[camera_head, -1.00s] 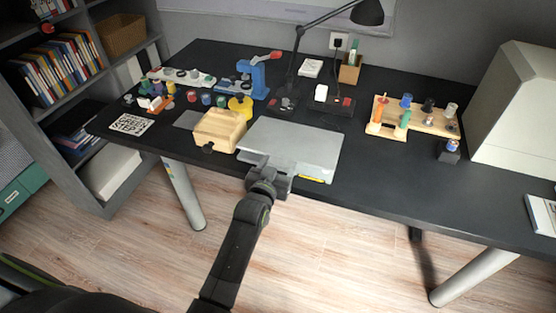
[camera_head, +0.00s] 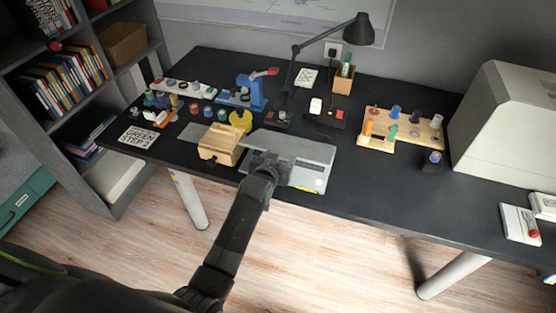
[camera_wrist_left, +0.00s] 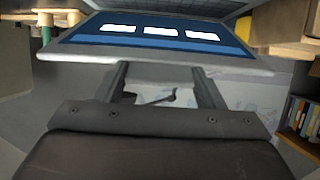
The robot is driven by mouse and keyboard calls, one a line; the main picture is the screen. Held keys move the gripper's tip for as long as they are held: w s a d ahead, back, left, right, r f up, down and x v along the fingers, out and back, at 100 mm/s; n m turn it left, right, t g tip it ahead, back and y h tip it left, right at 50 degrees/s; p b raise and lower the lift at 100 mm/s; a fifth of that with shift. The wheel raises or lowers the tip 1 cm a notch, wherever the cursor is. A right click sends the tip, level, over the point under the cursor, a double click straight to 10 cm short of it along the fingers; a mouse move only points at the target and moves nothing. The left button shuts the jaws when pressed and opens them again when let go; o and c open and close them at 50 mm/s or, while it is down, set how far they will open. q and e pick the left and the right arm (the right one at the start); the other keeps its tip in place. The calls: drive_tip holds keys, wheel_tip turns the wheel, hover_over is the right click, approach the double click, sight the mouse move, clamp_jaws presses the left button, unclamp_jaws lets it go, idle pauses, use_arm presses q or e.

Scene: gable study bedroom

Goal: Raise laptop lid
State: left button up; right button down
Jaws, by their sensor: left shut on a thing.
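The grey laptop (camera_head: 305,150) lies near the front edge of the black desk, with its lid partly raised. In the left wrist view the lit blue screen (camera_wrist_left: 150,42) with white panels faces the camera, and a strip of keyboard (camera_wrist_left: 185,5) shows beyond it. My left gripper (camera_head: 270,164) is shut on the lid's front edge. Its two fingers (camera_wrist_left: 162,80) reach the screen's lower rim in the left wrist view. The arm hides part of the laptop in the head view. My right gripper is not in view.
A wooden box (camera_head: 218,146) stands close left of the laptop. A blue press (camera_head: 250,92), a yellow round piece (camera_head: 240,119) and a black lamp (camera_head: 345,32) are behind. A wooden peg rack (camera_head: 402,130) stands right.

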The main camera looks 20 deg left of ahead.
use_arm(q)
drive_tip(key=shift+w+r, duration=0.3)
drive_tip(key=shift+r, duration=0.35)
drive_tip(key=o, duration=1.4)
drive_tip(key=shift+f, duration=0.15)
drive_tip(key=shift+s, duration=0.1)
drive_tip(key=p+v, duration=1.5)
drive_tip(key=v, duration=0.2)
drive_tip(key=shift+s, duration=0.2)
